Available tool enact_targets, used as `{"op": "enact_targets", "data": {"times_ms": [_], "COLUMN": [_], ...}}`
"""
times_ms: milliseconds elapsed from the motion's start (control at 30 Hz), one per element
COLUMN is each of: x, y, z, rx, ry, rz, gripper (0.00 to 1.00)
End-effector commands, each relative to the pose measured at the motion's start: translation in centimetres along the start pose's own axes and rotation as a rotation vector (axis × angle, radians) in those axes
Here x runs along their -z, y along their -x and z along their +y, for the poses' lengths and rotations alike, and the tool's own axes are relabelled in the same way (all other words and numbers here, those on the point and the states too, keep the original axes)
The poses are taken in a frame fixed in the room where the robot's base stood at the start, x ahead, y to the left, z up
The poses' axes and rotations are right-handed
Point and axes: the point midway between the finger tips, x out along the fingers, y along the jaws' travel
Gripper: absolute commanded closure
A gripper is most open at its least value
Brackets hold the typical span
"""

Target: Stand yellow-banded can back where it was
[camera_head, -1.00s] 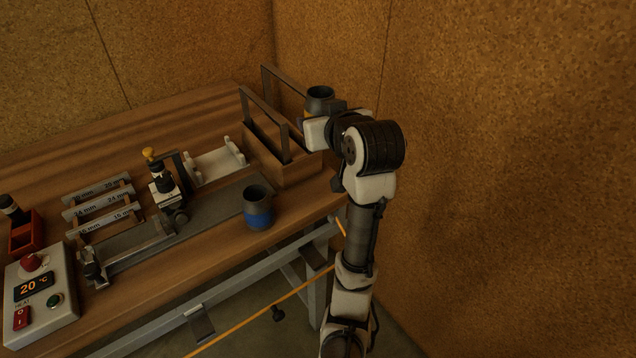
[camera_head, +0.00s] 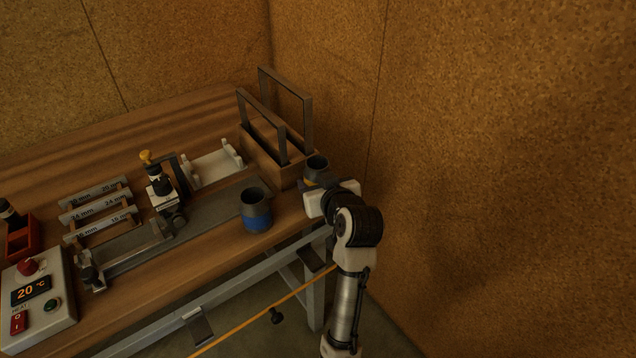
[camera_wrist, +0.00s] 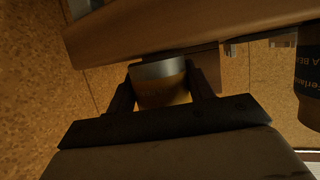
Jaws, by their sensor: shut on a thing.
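The yellow-banded can (camera_head: 317,164) is a dark grey, open-topped cup with a yellow band. My gripper (camera_head: 318,182) is shut around it, and the can is upright at the right end of the bench. In the wrist view the can (camera_wrist: 161,84) sits between both fingers, close to the bench edge (camera_wrist: 150,38). I cannot tell whether its base touches the bench top. My gripper and wrist hide its lower part in the head view. A similar can with a blue band (camera_head: 257,212) stands upright on the bench to the left.
A wooden holder (camera_head: 262,160) with two upright metal frames stands just left of the held can. A clamp fixture (camera_head: 160,190), a white cradle (camera_head: 215,164) and a heater box (camera_head: 40,305) are farther left. The cork wall (camera_head: 480,150) is to the right.

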Motion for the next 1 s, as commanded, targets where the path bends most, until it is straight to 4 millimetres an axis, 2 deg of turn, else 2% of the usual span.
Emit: {"op": "enact_targets", "data": {"times_ms": [400, 433, 567, 867, 1000], "x": [-0.57, -0.54, -0.50, -0.38, -0.26], "y": [-0.26, -0.24, -0.23, -0.18, 0.62], "z": [0.00, 0.00, 0.00, 0.00, 0.04], "rx": [0.000, 0.000, 0.000, 0.000, -0.001], "ry": [0.001, 0.001, 0.001, 0.001, 0.001], "rz": [0.003, 0.002, 0.001, 0.002, 0.003], "gripper": [0.76, 0.45, 0.28, 0.26, 0.26]}}
